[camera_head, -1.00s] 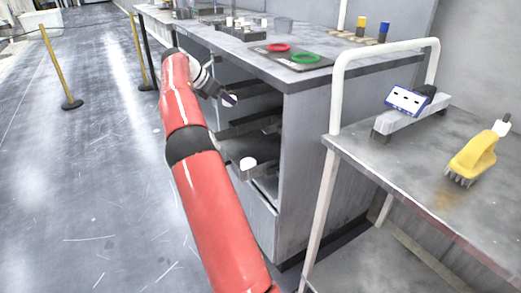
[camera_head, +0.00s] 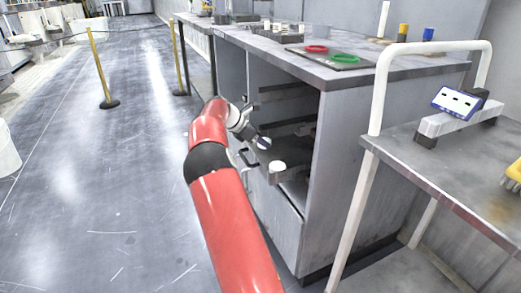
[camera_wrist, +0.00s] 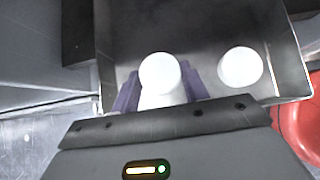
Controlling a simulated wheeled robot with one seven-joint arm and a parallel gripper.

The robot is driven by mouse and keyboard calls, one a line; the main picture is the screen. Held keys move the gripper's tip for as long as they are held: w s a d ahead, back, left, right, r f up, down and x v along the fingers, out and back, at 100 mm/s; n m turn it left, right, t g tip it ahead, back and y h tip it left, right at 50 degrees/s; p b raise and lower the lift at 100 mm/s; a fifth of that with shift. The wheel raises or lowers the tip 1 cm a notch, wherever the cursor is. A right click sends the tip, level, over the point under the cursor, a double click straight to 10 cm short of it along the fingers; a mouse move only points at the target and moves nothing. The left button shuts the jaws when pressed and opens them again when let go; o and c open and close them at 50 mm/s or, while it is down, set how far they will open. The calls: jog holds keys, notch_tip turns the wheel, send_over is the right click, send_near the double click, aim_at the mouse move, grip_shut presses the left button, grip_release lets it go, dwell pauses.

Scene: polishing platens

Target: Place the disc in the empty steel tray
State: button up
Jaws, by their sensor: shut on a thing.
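My gripper (camera_wrist: 153,92), with purple fingers, is shut on a white disc (camera_wrist: 160,74), seen as a short round piece between the fingertips. In the wrist view it is above a grey steel tray (camera_wrist: 200,30). A second white disc (camera_wrist: 240,68) lies in that tray, to the right of the held one and apart from it. In the head view my gripper (camera_head: 263,143) is at the open front of the cabinet, just up and left of the white disc (camera_head: 278,166) in the tray. Whether the held disc touches the tray is unclear.
The grey cabinet (camera_head: 340,150) has open shelf bays, with dark rails above the tray. Red (camera_head: 316,49) and green (camera_head: 344,58) rings lie on its top. A cart with a white handle (camera_head: 376,95) stands at right. Open floor (camera_head: 130,190) lies left.

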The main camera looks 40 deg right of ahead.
aim_at(260, 147)
notch_tip(260, 147, down, 4)
jog(key=shift+r, duration=0.25)
jog(key=o, duration=1)
